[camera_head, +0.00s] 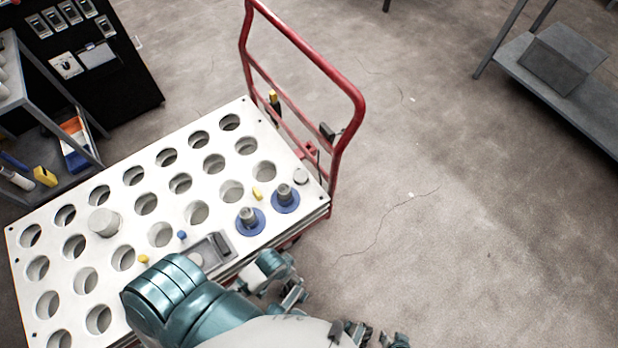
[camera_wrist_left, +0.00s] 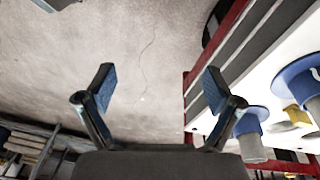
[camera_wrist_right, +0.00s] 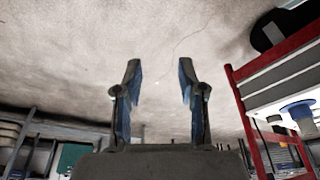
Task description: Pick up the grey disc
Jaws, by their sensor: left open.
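A round light-grey disc (camera_head: 104,221) sits at a hole in the left half of the white perforated cart top (camera_head: 113,169). A smaller grey round piece (camera_head: 300,176) stands near the top's right corner. I cannot tell which is the task's disc. My left gripper (camera_head: 292,296) is low beside the cart's near edge, away from both pieces. Its fingers are apart and empty in the left wrist view (camera_wrist_left: 158,85). My right gripper (camera_head: 370,338) is at the bottom edge, farther from the cart. Its fingers are apart and empty in the right wrist view (camera_wrist_right: 158,80).
Two blue-based grey posts (camera_head: 250,221) (camera_head: 286,196), a grey tray (camera_head: 212,252) and small yellow and blue pieces are on the cart. A red handle (camera_head: 352,95) rises at its far right end. Shelves stand left and upper right. Floor to the right is clear.

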